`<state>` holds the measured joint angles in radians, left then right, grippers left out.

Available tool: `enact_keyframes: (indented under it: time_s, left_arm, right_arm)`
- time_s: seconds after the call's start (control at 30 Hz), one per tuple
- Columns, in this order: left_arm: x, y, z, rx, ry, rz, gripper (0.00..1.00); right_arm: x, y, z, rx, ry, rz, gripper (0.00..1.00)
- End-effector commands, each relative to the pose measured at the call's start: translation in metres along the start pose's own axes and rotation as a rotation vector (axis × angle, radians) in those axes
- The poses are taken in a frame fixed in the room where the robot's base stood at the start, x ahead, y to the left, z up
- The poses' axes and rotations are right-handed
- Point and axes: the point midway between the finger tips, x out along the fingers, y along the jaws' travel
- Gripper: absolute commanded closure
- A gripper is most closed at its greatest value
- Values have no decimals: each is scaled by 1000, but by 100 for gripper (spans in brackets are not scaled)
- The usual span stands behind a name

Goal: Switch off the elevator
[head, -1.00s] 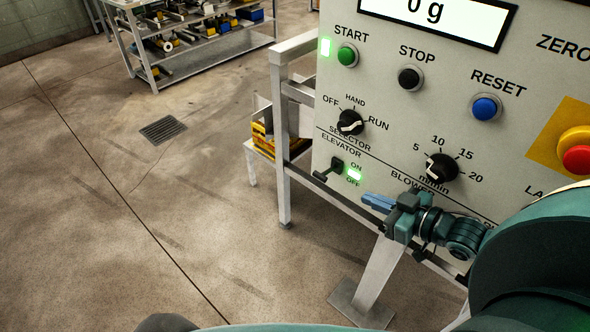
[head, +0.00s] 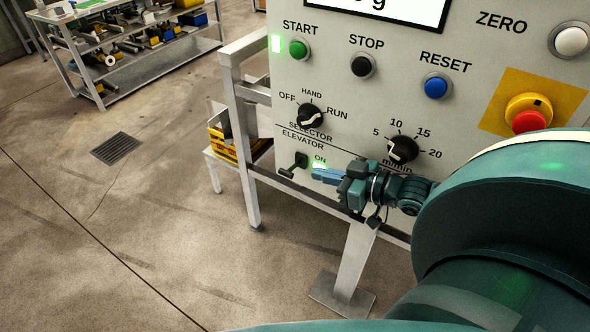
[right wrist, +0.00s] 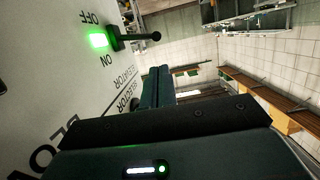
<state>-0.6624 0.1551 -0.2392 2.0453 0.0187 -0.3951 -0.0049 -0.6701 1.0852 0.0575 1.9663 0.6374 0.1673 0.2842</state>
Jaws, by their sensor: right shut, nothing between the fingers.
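The elevator switch (head: 301,160) is a small black switch low on the panel's left side, its ball-tipped lever sticking out from the panel. A lit green lamp (head: 319,165) is beside it, with ON above; my gripper hides the OFF label in the head view. In the right wrist view the switch (right wrist: 114,38), its lever, the lit lamp (right wrist: 98,40) and both labels show. My right gripper (head: 318,174) is shut and empty, just right of and slightly below the switch, apparently apart from the lever. Its fingers (right wrist: 157,86) also show in the right wrist view. My left gripper is out of view.
A metal frame leg (head: 249,190) stands left of the panel. The floor left is open.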

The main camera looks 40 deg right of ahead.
Motion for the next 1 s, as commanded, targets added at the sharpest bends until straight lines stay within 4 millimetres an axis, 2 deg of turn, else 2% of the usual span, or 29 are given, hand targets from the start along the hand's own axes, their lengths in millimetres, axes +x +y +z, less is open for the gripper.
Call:
enact_keyframes:
  time_s: [0.1, 0.5, 0.7, 1.0]
  left_arm:
    - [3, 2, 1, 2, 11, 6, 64]
    - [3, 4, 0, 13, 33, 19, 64]
    - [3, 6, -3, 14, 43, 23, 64]
    - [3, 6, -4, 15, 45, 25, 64]
  right_arm:
    - [17, 1, 1, -1, 5, 1, 100]
    - [63, 1, 0, -1, 3, 1, 100]
    - [75, 0, 0, -1, 0, 1, 100]
    - [78, 0, 0, -1, -1, 0, 100]
